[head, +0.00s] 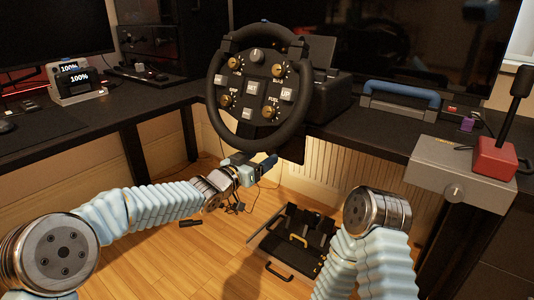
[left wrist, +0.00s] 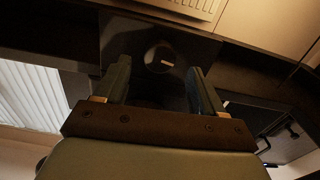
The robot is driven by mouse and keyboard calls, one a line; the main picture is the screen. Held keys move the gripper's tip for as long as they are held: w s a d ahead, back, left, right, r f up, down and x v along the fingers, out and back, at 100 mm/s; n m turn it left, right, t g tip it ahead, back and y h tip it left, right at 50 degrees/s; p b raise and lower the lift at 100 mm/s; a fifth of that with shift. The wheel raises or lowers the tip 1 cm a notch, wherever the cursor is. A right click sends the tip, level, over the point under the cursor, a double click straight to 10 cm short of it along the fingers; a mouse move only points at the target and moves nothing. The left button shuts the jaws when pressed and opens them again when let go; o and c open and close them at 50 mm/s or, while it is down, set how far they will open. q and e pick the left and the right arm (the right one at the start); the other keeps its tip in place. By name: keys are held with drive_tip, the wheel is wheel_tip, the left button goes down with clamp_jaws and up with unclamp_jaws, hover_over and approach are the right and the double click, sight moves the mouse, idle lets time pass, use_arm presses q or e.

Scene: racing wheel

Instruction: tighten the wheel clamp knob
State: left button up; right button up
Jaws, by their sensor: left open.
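The racing wheel (head: 252,88), black with several knobs and buttons on its face, stands upright at the desk's front edge. My left gripper (head: 262,162) is below the wheel, near the desk's underside. In the left wrist view my left gripper (left wrist: 160,68) is open, one finger on each side of a round dark knob (left wrist: 160,57) with a small light mark. This looks like the wheel clamp knob. The knob seems to lie just beyond the fingertips; contact cannot be told. I cannot make it out in the head view. My right gripper is not in view.
A pedal set (head: 297,240) lies on the wooden floor below. A blue-handled case (head: 415,100) sits on the black desk (head: 350,132).

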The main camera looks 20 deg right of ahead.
sight(270, 152)
use_arm(q)
drive_tip(key=shift+x, duration=1.9)
drive_tip(key=c, duration=1.1)
drive_tip(key=shift+o, duration=0.2)
